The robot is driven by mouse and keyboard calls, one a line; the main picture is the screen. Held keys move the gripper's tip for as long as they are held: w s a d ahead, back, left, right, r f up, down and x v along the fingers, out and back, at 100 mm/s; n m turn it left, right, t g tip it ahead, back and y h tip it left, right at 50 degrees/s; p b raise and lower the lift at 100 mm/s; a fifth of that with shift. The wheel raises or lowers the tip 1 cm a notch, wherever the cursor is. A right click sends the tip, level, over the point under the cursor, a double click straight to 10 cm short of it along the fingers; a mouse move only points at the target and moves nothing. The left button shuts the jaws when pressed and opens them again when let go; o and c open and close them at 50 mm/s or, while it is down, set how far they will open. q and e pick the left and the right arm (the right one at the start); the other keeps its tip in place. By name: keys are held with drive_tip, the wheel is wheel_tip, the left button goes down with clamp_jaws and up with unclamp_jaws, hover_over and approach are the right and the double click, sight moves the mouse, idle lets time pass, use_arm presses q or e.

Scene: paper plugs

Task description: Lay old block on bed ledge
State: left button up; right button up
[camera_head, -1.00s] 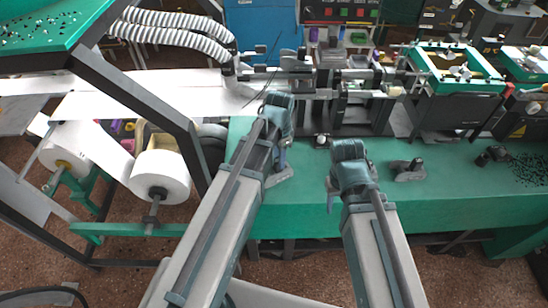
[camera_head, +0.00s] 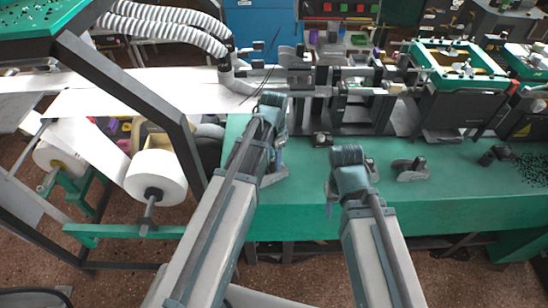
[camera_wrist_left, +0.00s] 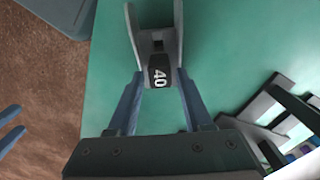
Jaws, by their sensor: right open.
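In the left wrist view a dark block marked 40 (camera_wrist_left: 159,73), with a grey two-pronged body, is between the fingers of my left gripper (camera_wrist_left: 161,76). The fingers lie close along both its sides; I cannot tell whether they touch it. In the head view my left gripper (camera_head: 272,172) is low over the left end of the green bed (camera_head: 450,205), its block mostly hidden by the arm. My right gripper (camera_head: 335,198) is open and empty over the front part of the bed. I cannot tell which part is the bed ledge.
A similar grey block (camera_head: 410,170) stands right of my right gripper. A dark part (camera_head: 494,155) and scattered black bits lie farther right. Machine rails (camera_head: 350,95) run along the back. A slanted dark frame post (camera_head: 130,90) and a paper roll (camera_head: 156,176) are at the left.

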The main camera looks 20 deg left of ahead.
use_arm(q)
drive_tip(key=o, duration=0.3)
drive_tip(key=shift+o, duration=0.2)
drive_tip(key=shift+r, duration=0.1)
wheel_tip(320, 180, up, 12)
drive_tip(key=p, duration=1.2)
drive_tip(key=s+d+n+y, duration=0.1)
drive_tip(key=s+d+n, duration=0.4)
drive_tip(key=s+d, duration=0.5)
drive_tip(key=s, duration=0.4)
drive_tip(key=shift+s+d, duration=0.15)
drive_tip(key=shift+d, duration=0.1)
